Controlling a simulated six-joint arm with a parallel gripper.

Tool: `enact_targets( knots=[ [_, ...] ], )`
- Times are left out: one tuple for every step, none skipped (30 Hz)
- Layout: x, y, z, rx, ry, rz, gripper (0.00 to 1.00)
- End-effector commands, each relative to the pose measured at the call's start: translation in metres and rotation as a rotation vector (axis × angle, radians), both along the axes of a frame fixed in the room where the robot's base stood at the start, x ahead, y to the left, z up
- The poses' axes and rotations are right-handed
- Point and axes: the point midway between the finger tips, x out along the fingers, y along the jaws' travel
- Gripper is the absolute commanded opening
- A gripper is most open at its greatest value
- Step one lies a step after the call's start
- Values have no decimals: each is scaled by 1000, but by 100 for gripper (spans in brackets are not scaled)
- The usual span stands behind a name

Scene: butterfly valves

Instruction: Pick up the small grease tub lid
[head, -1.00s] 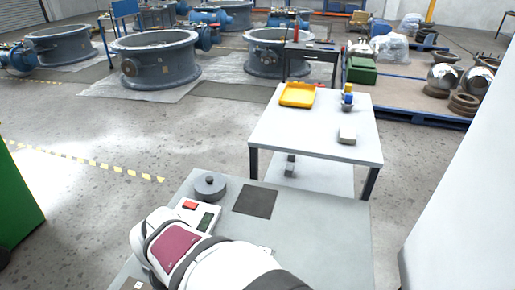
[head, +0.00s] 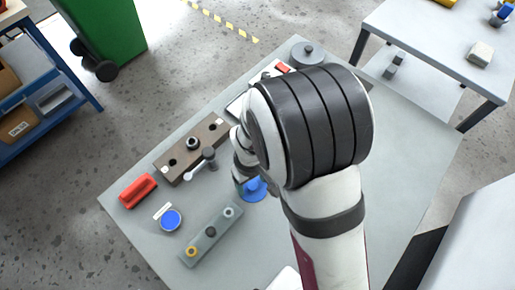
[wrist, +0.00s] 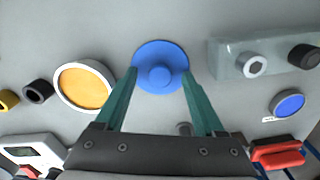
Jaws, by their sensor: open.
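A blue round lid with a centre knob (wrist: 160,60) lies on the grey bench top; I take it for the grease tub lid. In the head view the lid (head: 256,190) is partly hidden by my arm. My gripper (wrist: 159,76) is open, its green fingertips at either side of the lid and overlapping its edges in the picture. I cannot tell how high they are above it. A round tub with orange content (wrist: 84,86) stands left of the lid in the wrist view.
A grey block with round fittings (wrist: 262,58) lies close right of the lid in the wrist view. A blue disc (head: 171,220), a red block (head: 138,190) and a brown holed block (head: 192,150) lie on the bench (head: 130,222). A grey knobbed cylinder (head: 307,54) is at the far end.

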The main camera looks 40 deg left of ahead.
Motion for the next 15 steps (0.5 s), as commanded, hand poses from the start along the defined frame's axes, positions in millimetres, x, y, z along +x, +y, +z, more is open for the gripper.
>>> enact_targets(
  knots=[
    [0, 0, 0, 0, 0, 0, 71],
    [0, 0, 0, 0, 0, 0, 71],
    [0, 0, 0, 0, 0, 0, 66],
    [0, 0, 1, 0, 0, 0, 60],
    [0, 0, 1, 0, 0, 0, 55],
    [0, 0, 1, 0, 0, 0, 48],
    [0, 0, 1, 0, 0, 0, 42],
    [0, 0, 1, 0, 0, 0, 37],
    [0, 0, 1, 0, 0, -1, 30],
    [0, 0, 1, 0, 0, -1, 24],
    [0, 0, 1, 0, 0, -1, 19],
    [0, 0, 1, 0, 0, -1, 12],
    [0, 0, 1, 0, 0, -1, 6],
    [0, 0, 1, 0, 0, -1, 1],
    [0, 0, 1, 0, 0, -1, 0]
  ],
)
